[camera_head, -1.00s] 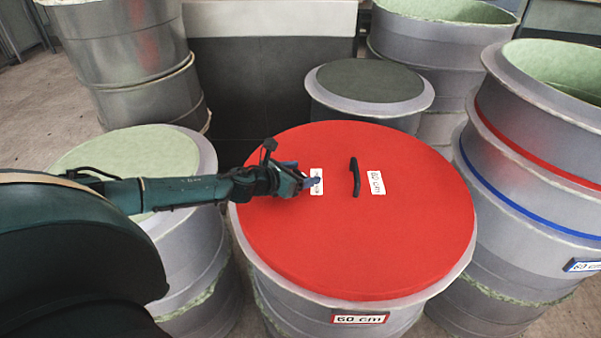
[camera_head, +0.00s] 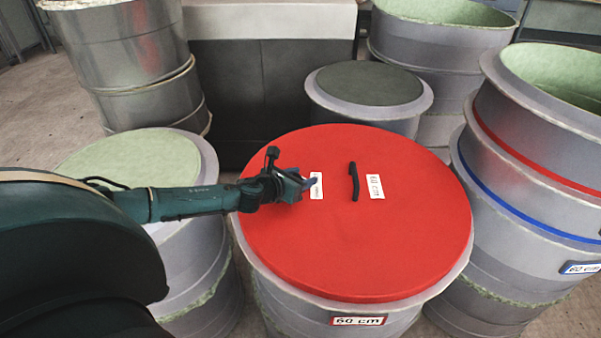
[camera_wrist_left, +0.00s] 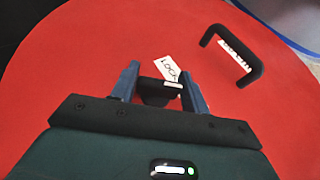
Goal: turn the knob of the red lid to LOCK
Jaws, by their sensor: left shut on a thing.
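The red lid (camera_head: 350,250) lies on a grey drum mould labelled 60 cm. My left gripper (camera_head: 308,184) is low over the lid, left of its middle. In the left wrist view the two blue-grey fingers (camera_wrist_left: 161,84) are shut on the black knob (camera_wrist_left: 155,94). The knob has a white mark near its right end, beside a white label reading LOCK (camera_wrist_left: 168,70). In the head view the knob is hidden by the gripper, and the white label (camera_head: 317,186) shows just right of the fingers. My right gripper is in neither view.
Tall moulds (camera_head: 525,190) stand close on the right. A dark-topped mould (camera_head: 370,82) stands behind.

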